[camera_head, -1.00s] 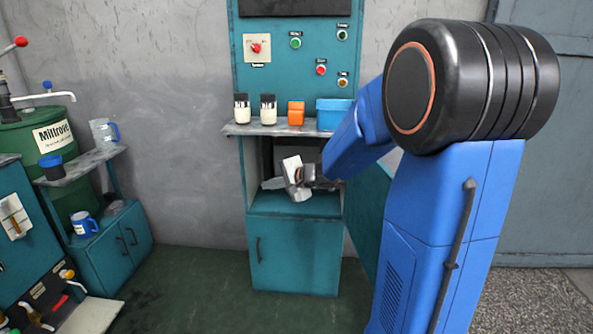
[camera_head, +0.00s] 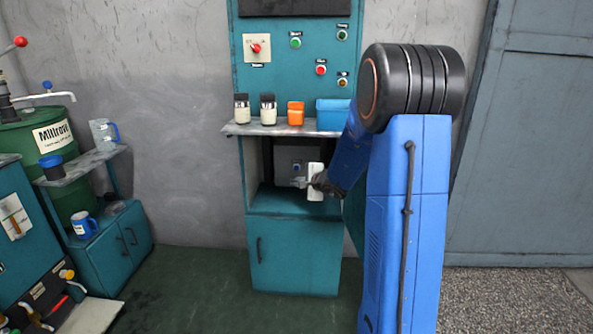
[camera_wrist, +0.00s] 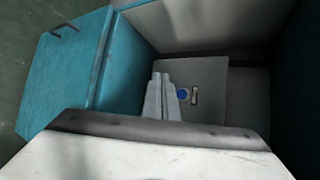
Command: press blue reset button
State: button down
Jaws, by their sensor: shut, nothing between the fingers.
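The blue reset button (camera_wrist: 182,95) is a small round blue disc on a grey panel (camera_wrist: 212,75) inside the cabinet recess. It also shows as a small blue spot in the head view (camera_head: 296,167). My gripper (camera_wrist: 161,77) is shut and empty, with its grey fingers just left of the button in the wrist view. In the head view my gripper (camera_head: 298,182) is in the recess opening, a little below the button. A gap between fingertips and button cannot be judged. A small light slot-like part (camera_wrist: 194,95) sits beside the button.
The teal cabinet (camera_head: 293,255) has a shelf (camera_head: 272,129) above the recess, holding two jars (camera_head: 268,109), an orange block (camera_head: 296,113) and a blue bin (camera_head: 333,114). The control panel (camera_head: 275,75) is above. Recess walls enclose my gripper closely.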

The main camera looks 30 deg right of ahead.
jog(key=w+d, duration=0.4)
jog(key=w, duration=0.3)
jog(key=shift+d, duration=0.35)
jog(key=shift+w+d, duration=0.1)
jog(key=shift+w, duration=0.05)
dwell(1.9)
jog(key=shift+w+d, duration=0.15)
jog(key=shift+w, duration=0.05)
jog(key=shift+w+d, duration=0.2)
jog(key=shift+w, duration=0.1)
dwell(0.9)
jog(key=shift+s, duration=0.1)
jog(key=shift+s+a, duration=0.45)
jog(key=shift+s, duration=0.1)
dwell(0.4)
jog(key=shift+s+a, duration=0.7)
jog(key=shift+s, duration=0.35)
jog(key=shift+s+a, duration=0.7)
jog(key=shift+s, duration=0.35)
